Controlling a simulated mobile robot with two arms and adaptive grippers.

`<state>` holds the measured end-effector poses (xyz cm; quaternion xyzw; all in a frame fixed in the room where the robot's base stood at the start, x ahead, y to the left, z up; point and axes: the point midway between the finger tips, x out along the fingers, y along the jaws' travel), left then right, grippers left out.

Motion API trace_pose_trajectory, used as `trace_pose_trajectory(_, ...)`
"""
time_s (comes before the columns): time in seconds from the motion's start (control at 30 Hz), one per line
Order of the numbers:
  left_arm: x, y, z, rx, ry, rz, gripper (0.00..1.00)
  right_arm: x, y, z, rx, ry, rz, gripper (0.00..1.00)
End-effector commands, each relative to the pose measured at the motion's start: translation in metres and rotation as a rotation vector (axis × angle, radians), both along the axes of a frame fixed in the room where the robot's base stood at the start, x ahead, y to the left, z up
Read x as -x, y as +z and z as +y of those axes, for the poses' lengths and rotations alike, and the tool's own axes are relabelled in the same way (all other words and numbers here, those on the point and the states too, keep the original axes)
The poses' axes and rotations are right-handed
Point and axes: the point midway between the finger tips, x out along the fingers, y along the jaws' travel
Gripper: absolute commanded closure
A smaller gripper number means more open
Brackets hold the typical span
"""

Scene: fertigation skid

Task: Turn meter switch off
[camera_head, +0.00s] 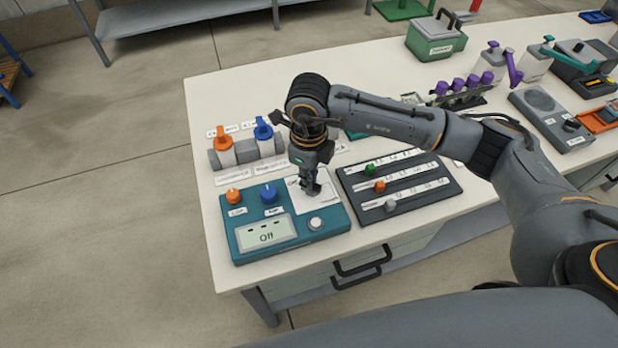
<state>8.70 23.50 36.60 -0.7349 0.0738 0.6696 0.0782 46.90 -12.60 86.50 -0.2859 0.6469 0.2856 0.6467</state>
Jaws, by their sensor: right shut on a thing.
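The teal meter (247,247) lies on the near left part of the table. Its display (266,234) reads "Off". An orange knob (233,196) and a blue knob (268,193) stand above the display, and a round pale button (316,223) sits at the lower right. My right gripper (312,190) points down onto the meter's white panel (301,204). Its fingers are shut on what appears to be the meter switch, which they mostly hide. My left gripper is not in view.
A dark slider board (445,191) with green, orange and grey knobs lies right of the meter. A green box (436,38) stands farther back. The table (290,72) is clear at the back left.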

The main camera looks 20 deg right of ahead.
Motion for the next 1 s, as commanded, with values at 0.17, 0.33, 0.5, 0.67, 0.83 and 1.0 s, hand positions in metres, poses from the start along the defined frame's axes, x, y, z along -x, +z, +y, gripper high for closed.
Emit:
trace_pose_trajectory(0.17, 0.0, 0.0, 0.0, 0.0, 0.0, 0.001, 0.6, -0.001, 0.001, 0.001, -0.002, 0.005, -0.003, 1.0)
trace_pose_trajectory(0.33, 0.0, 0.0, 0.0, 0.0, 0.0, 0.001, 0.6, -0.001, 0.001, 0.001, -0.002, 0.005, -0.003, 1.0)
trace_pose_trajectory(0.5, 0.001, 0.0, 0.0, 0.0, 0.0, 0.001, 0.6, -0.001, 0.001, 0.001, -0.002, 0.004, -0.003, 0.66)
trace_pose_trajectory(0.67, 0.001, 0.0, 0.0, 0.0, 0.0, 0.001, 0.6, 0.0, 0.0, 0.0, -0.001, 0.003, -0.001, 0.66)
trace_pose_trajectory(0.83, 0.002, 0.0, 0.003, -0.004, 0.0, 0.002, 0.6, 0.0, 0.006, 0.001, -0.001, 0.003, -0.001, 0.66)
trace_pose_trajectory(1.0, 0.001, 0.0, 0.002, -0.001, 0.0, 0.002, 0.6, -0.001, 0.032, 0.001, -0.003, 0.004, -0.006, 0.66)
